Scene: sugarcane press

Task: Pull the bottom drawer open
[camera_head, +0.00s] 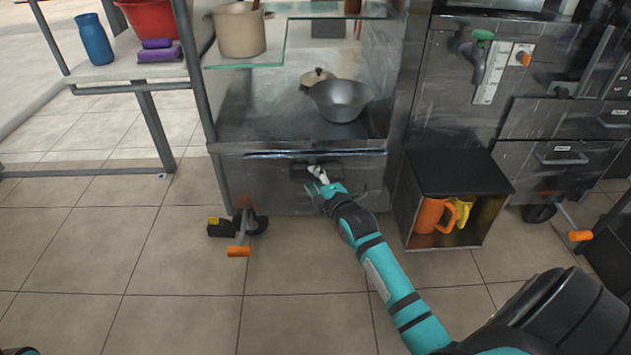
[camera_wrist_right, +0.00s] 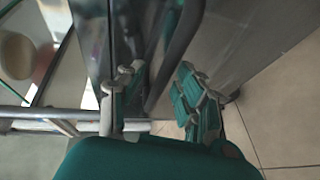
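The bottom drawer (camera_head: 268,186) is a wide steel front low in the cart, under the shelf with the bowl. It looks flush with the cart, so closed. Its handle is a dark piece mid-front, largely covered by my right gripper (camera_head: 318,177). In the right wrist view, my right gripper (camera_wrist_right: 160,92) has its fingers apart, close to the steel front, with a dark handle-like bar (camera_wrist_right: 178,55) beyond and between them. Contact with the handle cannot be told. My left gripper does not show; only a dark sliver is at the head view's lower left corner.
A grey bowl (camera_head: 341,99) stands on the cart shelf. An orange-handled caster (camera_head: 240,250) sticks out at the lower left. A black-topped box (camera_head: 455,172) with orange and yellow mugs stands to the right.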

